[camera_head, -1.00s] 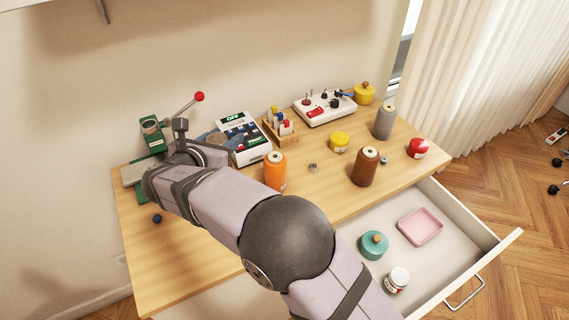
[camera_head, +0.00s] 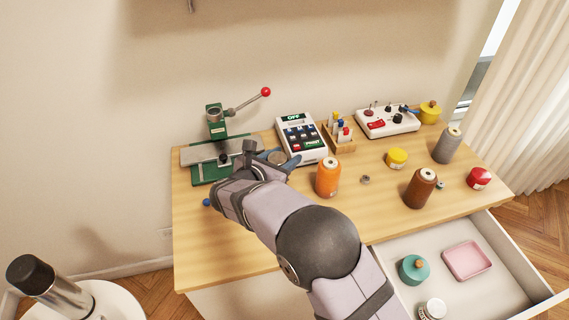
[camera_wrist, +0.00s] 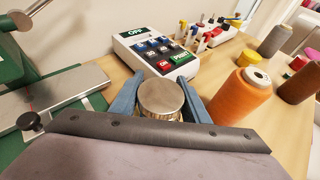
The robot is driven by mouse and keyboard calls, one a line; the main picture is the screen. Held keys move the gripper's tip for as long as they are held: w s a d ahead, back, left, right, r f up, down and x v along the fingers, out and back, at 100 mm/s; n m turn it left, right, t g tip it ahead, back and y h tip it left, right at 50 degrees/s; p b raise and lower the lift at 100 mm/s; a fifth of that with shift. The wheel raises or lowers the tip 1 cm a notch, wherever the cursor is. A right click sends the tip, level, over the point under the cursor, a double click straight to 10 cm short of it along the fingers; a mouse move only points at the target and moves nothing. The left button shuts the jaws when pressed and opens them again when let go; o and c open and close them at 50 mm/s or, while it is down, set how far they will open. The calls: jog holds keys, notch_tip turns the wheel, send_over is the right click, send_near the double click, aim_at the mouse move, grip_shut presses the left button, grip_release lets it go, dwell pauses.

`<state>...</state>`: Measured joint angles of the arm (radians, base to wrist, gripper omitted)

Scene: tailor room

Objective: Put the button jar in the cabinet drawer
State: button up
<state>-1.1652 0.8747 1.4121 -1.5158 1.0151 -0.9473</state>
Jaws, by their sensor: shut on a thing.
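My gripper (camera_wrist: 160,100) has its blue fingers on either side of a jar with a round metal lid (camera_wrist: 160,95), shut on it. This appears to be the button jar; its contents are mostly hidden. In the head view the jar's lid (camera_head: 277,157) shows beside my gripper (camera_head: 280,162), in front of the label printer. I cannot tell whether the jar touches the tabletop. The cabinet drawer (camera_head: 396,247) is open at the lower right. Inside are a teal lidded jar (camera_head: 414,270), a pink tray (camera_head: 467,261) and a white-lidded jar (camera_head: 433,309).
An orange thread spool (camera_head: 328,177) stands just right of my gripper, and a brown spool (camera_head: 420,188) stands near the drawer. The green press (camera_head: 215,122) is left, and the label printer (camera_head: 301,138) is behind.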

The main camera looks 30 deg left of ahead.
jog(key=shift+f, duration=1.35)
jog(key=shift+f, duration=0.1)
jog(key=o, duration=1.2)
jog(key=shift+c, duration=0.2)
jog(key=b+v, duration=0.1)
jog(key=v, duration=1.1)
jog(key=shift+o, duration=0.8)
